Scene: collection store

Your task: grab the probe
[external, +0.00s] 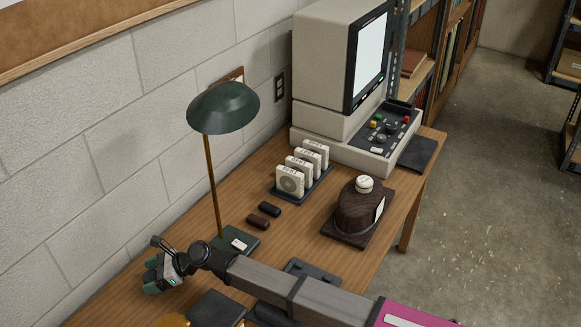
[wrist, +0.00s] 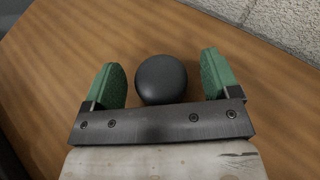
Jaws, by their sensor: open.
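My gripper (wrist: 164,85) has two green-padded fingers set wide apart, seen in the wrist view over the wooden table. A smooth black rounded object (wrist: 161,79) shows between the fingers, with a gap on both sides. It may be the probe, but its full shape is hidden and I cannot tell for sure. I also cannot tell its height relative to the fingertips. In the external view my gripper (external: 158,275) is at the table's left side, left of the lamp base. The rounded object is not clearly distinguishable there.
The green lamp (external: 222,108) stands close to my arm. Behind are white labelled units in a rack (external: 290,182), a brown domed object (external: 358,209) and a monitor console (external: 330,60). A block wall borders the table.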

